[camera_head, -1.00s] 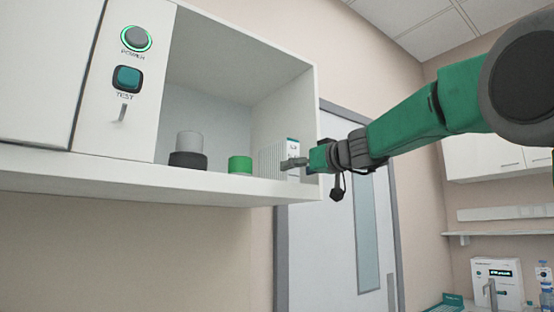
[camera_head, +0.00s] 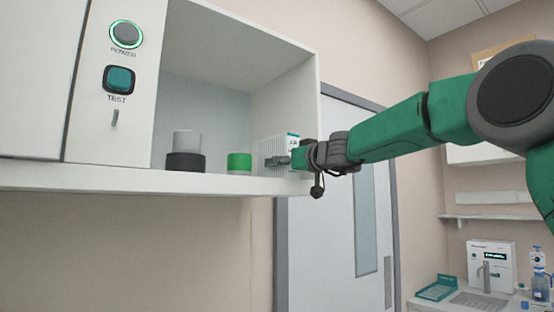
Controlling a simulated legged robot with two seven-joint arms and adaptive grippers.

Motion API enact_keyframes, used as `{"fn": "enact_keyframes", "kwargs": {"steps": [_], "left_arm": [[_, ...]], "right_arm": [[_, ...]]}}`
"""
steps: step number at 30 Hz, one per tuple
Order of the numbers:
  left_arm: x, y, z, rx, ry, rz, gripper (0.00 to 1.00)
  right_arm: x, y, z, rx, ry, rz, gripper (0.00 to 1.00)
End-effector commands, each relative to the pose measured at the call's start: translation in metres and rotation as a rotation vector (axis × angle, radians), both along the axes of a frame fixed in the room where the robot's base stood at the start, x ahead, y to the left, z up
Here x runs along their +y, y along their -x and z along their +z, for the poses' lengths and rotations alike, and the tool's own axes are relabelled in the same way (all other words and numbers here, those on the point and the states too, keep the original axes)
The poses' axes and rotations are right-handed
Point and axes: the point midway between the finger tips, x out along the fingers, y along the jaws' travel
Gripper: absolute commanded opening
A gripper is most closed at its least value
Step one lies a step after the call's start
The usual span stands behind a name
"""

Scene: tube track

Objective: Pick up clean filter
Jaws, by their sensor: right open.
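A white pleated filter (camera_head: 268,149) stands upright at the right end of the open cabinet shelf, against the side wall. A small white and green label or box (camera_head: 292,141) shows beside it. My right gripper (camera_head: 272,161) reaches in from the right, with its fingers in front of the filter. It is open, and I cannot tell whether the fingers touch the filter. The far finger is hard to make out. My left gripper is not in view.
A panel with POWER (camera_head: 126,34) and TEST (camera_head: 118,79) buttons is at the left. A counter with a dispenser (camera_head: 490,266) is at lower right.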

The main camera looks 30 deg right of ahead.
Motion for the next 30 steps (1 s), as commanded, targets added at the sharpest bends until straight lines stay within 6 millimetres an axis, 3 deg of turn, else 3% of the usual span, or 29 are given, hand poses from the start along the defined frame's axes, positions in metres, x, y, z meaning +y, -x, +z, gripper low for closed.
{"fn": "enact_keyframes", "kwargs": {"steps": [2, 3, 7, 8, 19, 30], "left_arm": [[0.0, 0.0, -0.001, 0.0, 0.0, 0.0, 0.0], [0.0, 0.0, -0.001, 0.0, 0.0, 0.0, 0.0], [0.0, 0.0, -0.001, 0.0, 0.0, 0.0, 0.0], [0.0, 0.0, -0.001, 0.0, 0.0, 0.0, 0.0], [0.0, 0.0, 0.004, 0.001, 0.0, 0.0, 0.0], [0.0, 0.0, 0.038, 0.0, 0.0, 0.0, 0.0]], "right_arm": [[0.001, 0.001, 0.0, -0.001, 0.0, 0.0, 0.63], [0.001, 0.001, 0.0, -0.001, 0.0, 0.0, 0.56], [0.0, 0.0, 0.0, 0.0, 0.0, 0.0, 0.1], [0.0, 0.0, 0.0, 0.0, 0.0, 0.0, 0.05], [-0.001, 0.0, 0.008, -0.001, 0.002, 0.0, 0.05], [0.0, 0.0, 0.083, -0.002, 0.005, -0.001, 0.05]]}}
